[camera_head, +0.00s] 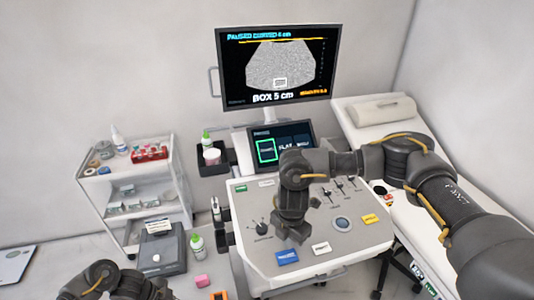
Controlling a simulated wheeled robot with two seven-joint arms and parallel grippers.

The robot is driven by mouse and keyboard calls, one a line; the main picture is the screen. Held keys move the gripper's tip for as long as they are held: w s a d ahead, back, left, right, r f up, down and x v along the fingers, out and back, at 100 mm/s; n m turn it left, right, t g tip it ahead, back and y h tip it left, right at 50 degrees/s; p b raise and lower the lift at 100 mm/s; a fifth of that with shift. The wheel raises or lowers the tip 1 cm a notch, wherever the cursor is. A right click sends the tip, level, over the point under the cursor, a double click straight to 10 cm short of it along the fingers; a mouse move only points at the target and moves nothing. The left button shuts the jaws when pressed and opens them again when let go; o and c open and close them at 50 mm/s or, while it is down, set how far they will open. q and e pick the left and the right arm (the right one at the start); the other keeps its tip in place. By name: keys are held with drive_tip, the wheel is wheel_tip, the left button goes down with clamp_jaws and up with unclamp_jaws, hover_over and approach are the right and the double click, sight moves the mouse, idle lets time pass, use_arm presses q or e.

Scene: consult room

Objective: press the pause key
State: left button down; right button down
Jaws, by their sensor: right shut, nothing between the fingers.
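The ultrasound console (345,262) stands in the middle, with several coloured keys. A blue key (287,257) and a white key (321,248) lie near its front edge. A yellow key (370,219) is at the right and a green key (240,188) at the back left. Their labels are too small for me to tell which is the pause key. My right gripper (296,236) points down over the panel, shut and empty, just behind the blue and white keys; I cannot tell whether it touches the panel. My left gripper (125,288) is low at the left, its fingers unclear.
The monitor (280,66) reads "PAUSED" at its top left. A small touch screen (272,147) stands below it. A bed (362,123) is behind and right of the console. A white trolley (127,165) with supplies and a grey box (163,256) are at the left.

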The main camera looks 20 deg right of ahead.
use_arm(q)
drive_tip(key=shift+s+a+f, duration=0.1)
drive_tip(key=shift+s+f, duration=0.15)
use_arm(e)
drive_tip(key=shift+r, duration=0.45)
drive_tip(key=s+r, duration=0.6)
drive_tip(key=s, duration=0.2)
idle(0.4)
